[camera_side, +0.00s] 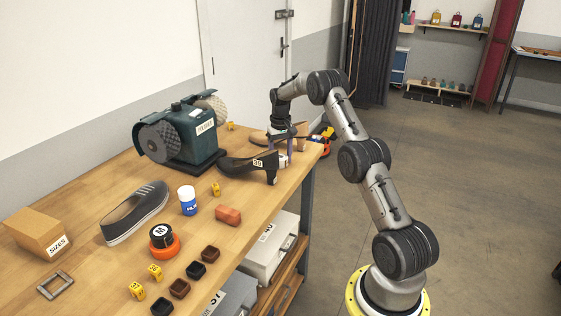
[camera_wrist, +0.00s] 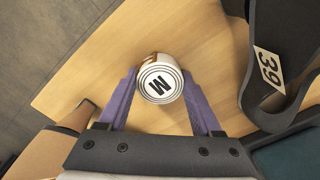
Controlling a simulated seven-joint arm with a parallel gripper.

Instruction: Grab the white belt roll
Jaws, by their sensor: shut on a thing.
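The white belt roll (camera_wrist: 160,82) shows in the wrist view, with a black M on its round white end and a brown patch at its upper edge. My gripper (camera_wrist: 159,88) has its purple fingers on either side of the roll and is shut on it. In the side view my gripper (camera_side: 279,147) points down at the far right part of the bench, just behind the black heeled shoe. The roll is mostly hidden there; I cannot tell whether it touches the bench.
The black shoe (camera_side: 240,163) tagged 39 is close to my fingers; it also shows in the wrist view (camera_wrist: 282,60). A green grinding machine (camera_side: 190,137) stands behind. A grey shoe (camera_side: 136,212) and a black M roll (camera_side: 161,233) on an orange one are further left.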

